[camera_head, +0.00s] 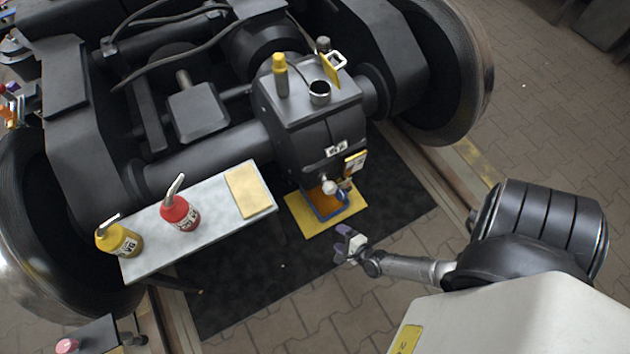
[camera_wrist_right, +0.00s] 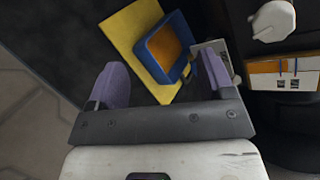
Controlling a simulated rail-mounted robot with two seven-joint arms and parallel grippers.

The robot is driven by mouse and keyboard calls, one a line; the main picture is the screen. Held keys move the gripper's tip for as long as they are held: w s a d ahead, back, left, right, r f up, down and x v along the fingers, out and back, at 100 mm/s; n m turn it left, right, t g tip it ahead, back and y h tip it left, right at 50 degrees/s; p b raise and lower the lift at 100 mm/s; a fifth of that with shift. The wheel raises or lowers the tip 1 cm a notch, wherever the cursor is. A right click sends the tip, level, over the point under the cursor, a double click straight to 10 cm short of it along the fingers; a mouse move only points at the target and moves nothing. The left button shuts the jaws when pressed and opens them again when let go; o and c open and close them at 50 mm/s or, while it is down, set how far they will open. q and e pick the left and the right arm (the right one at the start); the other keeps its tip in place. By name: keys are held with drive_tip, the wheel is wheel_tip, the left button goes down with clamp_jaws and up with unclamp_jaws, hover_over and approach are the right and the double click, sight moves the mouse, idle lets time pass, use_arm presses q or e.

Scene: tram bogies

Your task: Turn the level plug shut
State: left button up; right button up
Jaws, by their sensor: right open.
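The dark gearbox (camera_head: 310,125) stands between the wheels. A pale knob-like plug (camera_head: 329,187), seemingly the level plug, sticks out low on its front face. In the right wrist view a pale plug (camera_wrist_right: 272,20) shows at the upper right, outside the fingers; whether it is fully seated I cannot tell. My right gripper (camera_head: 350,243) is open and empty, in front of and below the gearbox, apart from the plug. Its two purple fingers (camera_wrist_right: 162,62) show spread in the wrist view. My left gripper is not in view.
A blue tray (camera_head: 318,211) with orange inside sits on a yellow mat (camera_head: 296,214) below the gearbox; the tray also shows beyond the fingers (camera_wrist_right: 148,50). A bench (camera_head: 160,262) at left holds yellow (camera_head: 118,240) and red (camera_head: 179,213) oil cans and a yellow cloth (camera_head: 247,191).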

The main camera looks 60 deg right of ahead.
sight(332, 192)
drive_tip(key=d+r+m+t+h, duration=0.3)
drive_tip(key=d+r+m+h, duration=0.3)
drive_tip(key=m, duration=0.8)
drive_tip(key=b+x, duration=0.1)
drive_tip(key=x, duration=0.3)
drive_tip(key=r+b+x, duration=0.1)
drive_tip(key=x, duration=0.3)
drive_tip(key=a+b+x, duration=0.1)
drive_tip(key=x, duration=0.4)
drive_tip(key=shift+w+d+r+b, duration=0.1)
drive_tip(key=shift+w+r+b, duration=0.2)
drive_tip(key=shift+w+b, duration=0.1)
drive_tip(key=shift+s, duration=0.1)
drive_tip(key=c, duration=0.9)
